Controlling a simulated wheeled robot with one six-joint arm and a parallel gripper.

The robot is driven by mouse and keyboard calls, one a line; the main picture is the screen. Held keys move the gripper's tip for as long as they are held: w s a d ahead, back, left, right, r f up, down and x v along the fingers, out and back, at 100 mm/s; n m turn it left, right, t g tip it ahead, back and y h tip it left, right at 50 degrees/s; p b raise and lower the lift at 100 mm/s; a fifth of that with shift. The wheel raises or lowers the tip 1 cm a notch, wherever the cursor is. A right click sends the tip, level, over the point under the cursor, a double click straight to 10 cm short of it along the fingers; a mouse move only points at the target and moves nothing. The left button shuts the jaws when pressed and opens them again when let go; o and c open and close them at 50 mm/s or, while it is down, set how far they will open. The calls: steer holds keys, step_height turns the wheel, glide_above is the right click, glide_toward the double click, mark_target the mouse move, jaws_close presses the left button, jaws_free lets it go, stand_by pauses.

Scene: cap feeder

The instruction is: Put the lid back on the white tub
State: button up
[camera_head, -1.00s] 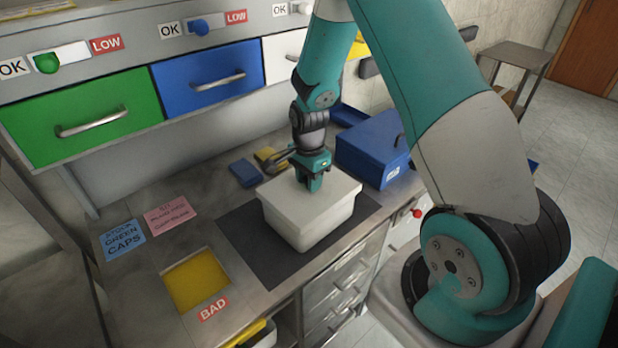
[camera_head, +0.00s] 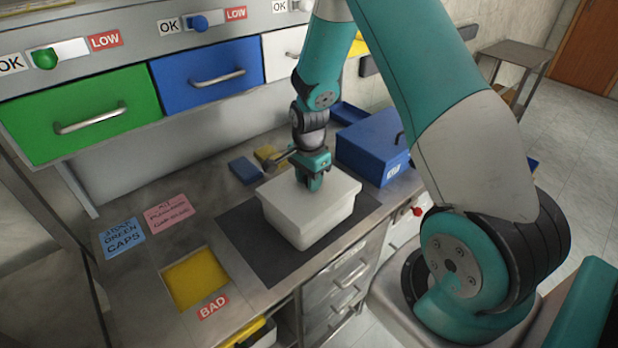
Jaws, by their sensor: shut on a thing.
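The white tub (camera_head: 303,233) stands upright on a dark mat on the bench. The white lid (camera_head: 335,188) lies over the tub's top, its edge reaching a little past the tub walls. I cannot tell whether it is pressed fully down. My gripper (camera_head: 314,186) points down at the middle of the lid and is shut on the lid's grip, which the fingers hide.
A blue box (camera_head: 370,152) stands close behind and right of the tub. A blue sponge (camera_head: 245,171) and a yellow one (camera_head: 268,158) lie behind it. A yellow recess (camera_head: 195,280) marked BAD is front left. Green (camera_head: 80,122) and blue (camera_head: 208,75) drawers hang above.

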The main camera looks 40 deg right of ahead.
steer(key=shift+f, duration=0.2)
stand_by(0.4)
steer(key=o, duration=1.5)
steer(key=shift+r, duration=0.15)
steer(key=shift+r+p, duration=2.65)
steer(key=shift+r, duration=0.75)
jaws_close()
